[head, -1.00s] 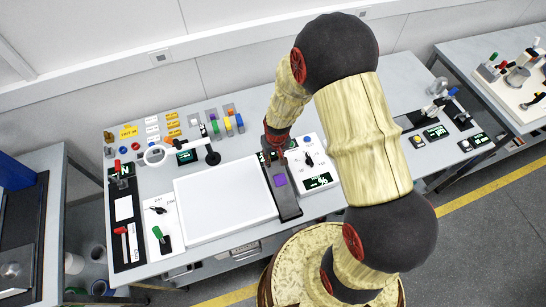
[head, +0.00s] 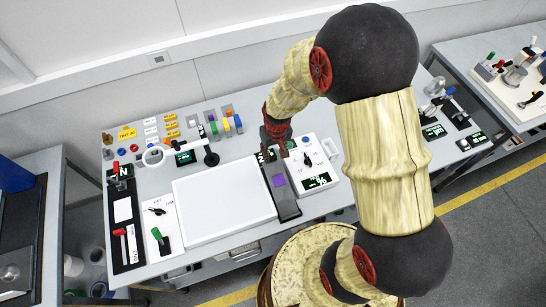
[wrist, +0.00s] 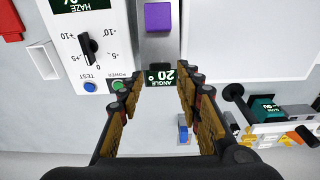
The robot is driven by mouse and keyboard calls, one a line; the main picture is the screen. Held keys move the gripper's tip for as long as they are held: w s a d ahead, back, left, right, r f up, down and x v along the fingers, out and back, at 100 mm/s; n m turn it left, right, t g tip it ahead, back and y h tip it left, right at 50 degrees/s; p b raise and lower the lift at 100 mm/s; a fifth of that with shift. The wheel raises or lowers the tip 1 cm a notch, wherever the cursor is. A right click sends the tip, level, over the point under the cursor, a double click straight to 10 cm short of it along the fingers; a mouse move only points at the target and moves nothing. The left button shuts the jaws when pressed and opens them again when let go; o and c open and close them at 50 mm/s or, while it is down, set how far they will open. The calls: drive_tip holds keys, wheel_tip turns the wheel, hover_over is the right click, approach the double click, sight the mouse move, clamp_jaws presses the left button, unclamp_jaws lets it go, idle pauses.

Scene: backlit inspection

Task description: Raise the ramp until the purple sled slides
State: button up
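The purple sled (head: 278,181) sits on the dark narrow ramp (head: 287,206) beside the white panel in the head view. The wrist view also shows the sled (wrist: 158,16) on the grey ramp surface (wrist: 158,48).
A white control box with a black knob (wrist: 89,47) and blue and green buttons stands beside the ramp. The large white panel (head: 222,198) lies on its other side.

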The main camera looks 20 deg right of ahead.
drive_tip(key=r, duration=0.4)
drive_tip(key=shift+s+r, duration=0.35)
drive_tip(key=shift+r, duration=0.05)
drive_tip(key=s+r+t+b, duration=0.2)
drive_tip(key=s+r+b, duration=0.3)
drive_tip(key=s+b, duration=0.3)
drive_tip(key=s+r+t+b, duration=0.2)
drive_tip(key=s+r+b, duration=0.3)
drive_tip(key=s+b, duration=0.4)
drive_tip(key=shift+s+b, duration=0.2)
drive_tip(key=shift+b, duration=0.45)
drive_tip(key=shift+o, duration=0.4)
idle(0.4)
